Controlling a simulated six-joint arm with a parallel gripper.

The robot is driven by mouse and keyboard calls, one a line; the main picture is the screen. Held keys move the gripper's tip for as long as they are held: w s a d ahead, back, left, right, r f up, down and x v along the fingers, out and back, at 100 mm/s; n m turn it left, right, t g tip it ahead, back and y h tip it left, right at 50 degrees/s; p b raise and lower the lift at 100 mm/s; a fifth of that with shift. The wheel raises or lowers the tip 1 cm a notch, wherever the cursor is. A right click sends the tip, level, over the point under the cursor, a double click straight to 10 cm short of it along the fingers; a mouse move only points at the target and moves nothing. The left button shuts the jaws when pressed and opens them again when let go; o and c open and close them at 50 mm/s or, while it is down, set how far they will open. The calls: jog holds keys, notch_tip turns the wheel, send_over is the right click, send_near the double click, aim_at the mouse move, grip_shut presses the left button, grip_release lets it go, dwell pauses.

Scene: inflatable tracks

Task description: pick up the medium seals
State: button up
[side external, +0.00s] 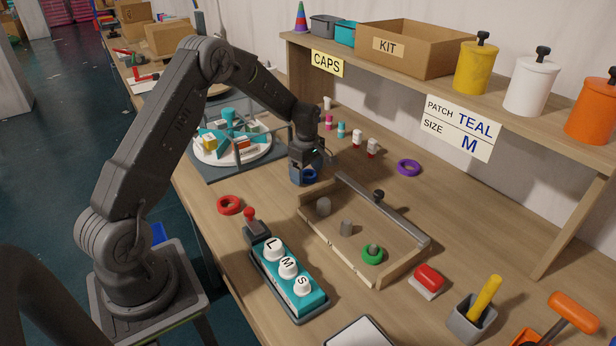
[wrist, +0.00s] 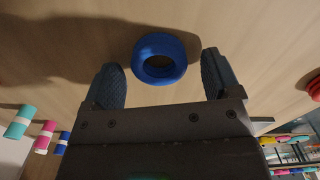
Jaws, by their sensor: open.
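A blue ring seal (wrist: 160,42) lies flat on the wooden bench. In the wrist view it sits between the two spread fingertips of my gripper (wrist: 162,72), with a gap on each side. In the side view my gripper (side external: 306,168) points down over the blue seal (side external: 310,176), which it partly hides. A red ring seal (side external: 221,205) lies near the bench's front edge. A purple ring seal (side external: 408,161) lies toward the back. A green ring seal (side external: 373,261) sits around a peg in the wooden tray. No size is marked on the rings.
The wooden tray (side external: 324,246) with pegs and a metal bar stands just right of my gripper. A teal block (side external: 309,305) with L, M, S buttons is in front. A round platter (side external: 205,157) with coloured pieces is at left. A card (side external: 458,130) reads TEAL, M.

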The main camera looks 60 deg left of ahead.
jog(key=shift+c, duration=0.4)
jog(key=c, duration=0.9)
jog(key=shift+r, duration=0.1)
jog(key=r, duration=0.4)
jog(key=shift+s+a+r, duration=0.15)
jog(key=shift+a+r, duration=0.05)
jog(key=s+a+r, duration=0.6)
jog(key=s+a, duration=0.1)
jog(key=s, duration=0.1)
jog(key=w+d+m, duration=0.1)
jog(key=d+m, duration=0.1)
jog(key=d, duration=0.8)
jog(key=w+d+r+m, duration=0.1)
jog(key=d+m, duration=0.1)
jog(key=d, duration=0.8)
jog(key=d+r+m, duration=0.1)
jog(key=d+m, duration=0.1)
jog(key=d, duration=0.9)
jog(key=shift+w, duration=0.4)
